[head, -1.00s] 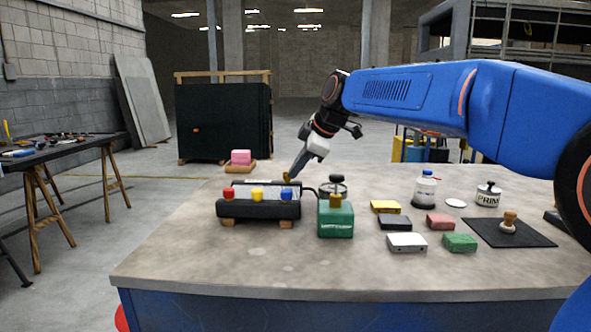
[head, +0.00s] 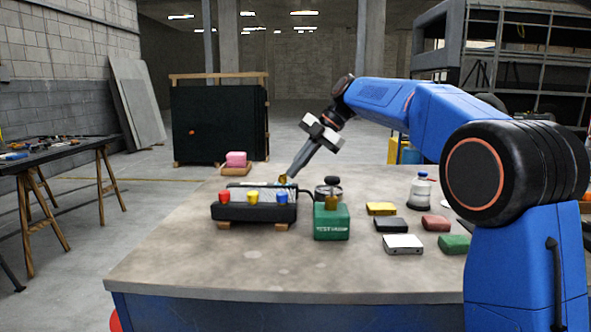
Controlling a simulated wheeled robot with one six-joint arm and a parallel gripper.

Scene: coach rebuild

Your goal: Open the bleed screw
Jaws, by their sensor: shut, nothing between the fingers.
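A black block (head: 232,212) with red (head: 224,198), yellow (head: 251,198) and blue (head: 281,197) caps lies on wooden supports on the bench. A small brass piece (head: 282,179), which looks like the bleed screw, stands at its rear right. My gripper (head: 291,175) reaches down from the upper right, its tip at or just beside the brass piece; I cannot tell whether they touch. The fingers look closed together, with nothing seen between them. A green test pump (head: 332,224) with a brass fitting (head: 331,202) stands right of the block, a black hose between them.
Coloured blocks, yellow (head: 380,208), black (head: 391,225), white (head: 403,244), red (head: 436,223) and green (head: 454,244), lie to the right. A clear bottle (head: 420,192) stands behind them. The bench front (head: 230,270) is clear.

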